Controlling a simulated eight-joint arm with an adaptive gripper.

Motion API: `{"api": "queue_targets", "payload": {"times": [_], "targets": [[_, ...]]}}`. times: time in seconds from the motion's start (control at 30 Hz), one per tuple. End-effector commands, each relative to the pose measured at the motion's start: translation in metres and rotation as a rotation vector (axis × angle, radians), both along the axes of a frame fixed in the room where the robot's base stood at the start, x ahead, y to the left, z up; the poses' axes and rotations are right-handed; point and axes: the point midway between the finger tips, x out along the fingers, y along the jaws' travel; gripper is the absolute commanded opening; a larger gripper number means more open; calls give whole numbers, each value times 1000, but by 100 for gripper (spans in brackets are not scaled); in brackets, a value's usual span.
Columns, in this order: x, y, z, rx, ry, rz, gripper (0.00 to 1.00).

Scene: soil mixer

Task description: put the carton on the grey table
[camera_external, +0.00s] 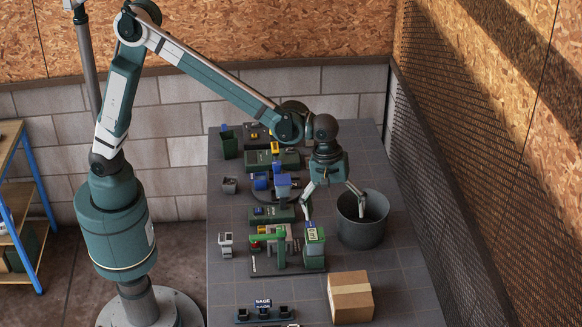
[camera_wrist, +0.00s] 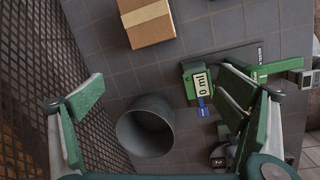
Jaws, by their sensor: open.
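The carton (camera_external: 350,297) is a brown cardboard box with a lighter tape band. It sits on the grey table (camera_external: 400,290) near its front right. In the wrist view the carton (camera_wrist: 147,21) is at the top, upright and apart from my gripper. My gripper (camera_external: 335,205) is open and empty above the table, behind the carton, near the grey bucket. In the wrist view its two green fingers (camera_wrist: 155,110) are spread wide, with nothing between them but the bucket and table below.
A grey round bucket (camera_external: 362,232) stands right of the green dispenser (camera_external: 314,248). Several green machines and small parts fill the table's left and middle. A mesh wall (camera_external: 440,150) runs along the right side. A blue-framed shelf (camera_external: 20,215) stands at left. Table around the carton is bare.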

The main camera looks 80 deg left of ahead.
Motion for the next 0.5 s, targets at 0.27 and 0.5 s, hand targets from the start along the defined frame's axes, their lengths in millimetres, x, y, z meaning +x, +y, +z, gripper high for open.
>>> {"api": "queue_targets", "payload": {"times": [0.27, 0.5], "targets": [[-32, 52, 41, 22, -79, -125, 94], [-62, 94, 68, 52, -145, -236, 94]]}}
